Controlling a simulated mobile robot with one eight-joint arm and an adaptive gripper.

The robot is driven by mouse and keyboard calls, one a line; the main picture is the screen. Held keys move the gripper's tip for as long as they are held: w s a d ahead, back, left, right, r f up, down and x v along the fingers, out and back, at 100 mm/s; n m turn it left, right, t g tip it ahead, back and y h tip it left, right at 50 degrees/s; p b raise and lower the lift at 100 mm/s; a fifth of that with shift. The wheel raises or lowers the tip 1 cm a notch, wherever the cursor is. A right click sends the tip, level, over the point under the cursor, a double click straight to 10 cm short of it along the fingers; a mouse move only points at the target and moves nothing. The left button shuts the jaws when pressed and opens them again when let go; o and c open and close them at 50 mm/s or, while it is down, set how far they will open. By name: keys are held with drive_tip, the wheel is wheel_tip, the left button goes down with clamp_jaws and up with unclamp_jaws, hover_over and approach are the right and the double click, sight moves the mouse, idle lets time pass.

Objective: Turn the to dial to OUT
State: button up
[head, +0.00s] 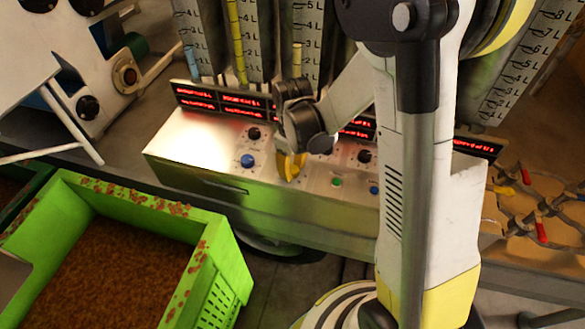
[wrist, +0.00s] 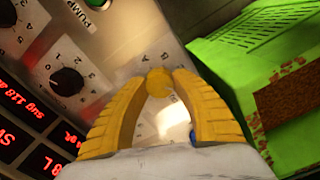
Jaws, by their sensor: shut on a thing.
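My gripper (head: 291,168) is over the front of the sloping metal control panel (head: 200,145). In the wrist view its two yellow fingers (wrist: 158,88) are shut on a round yellow knob (wrist: 158,80), which appears to be the dial. In the head view my fingers and wrist hide the knob. Faint marks are on the panel around the fingertips, but I cannot read OUT or tell where the dial points.
A black knob (wrist: 67,81) with a numbered scale is nearby. The panel also has a blue knob (head: 247,161), a green button (head: 337,182) and red displays (head: 222,101). A green crate (head: 232,262) of brown material stands in front at left.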

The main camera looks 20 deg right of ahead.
sight(293, 169)
drive_tip(key=m+b, duration=0.1)
drive_tip(key=m, duration=0.3)
drive_tip(key=shift+m, duration=0.4)
drive_tip(key=shift+m+b, duration=0.4)
drive_tip(key=shift+m, duration=1.6)
drive_tip(key=o, duration=1.2)
drive_tip(key=shift+o, duration=0.2)
wheel_tip(293, 169, up, 12)
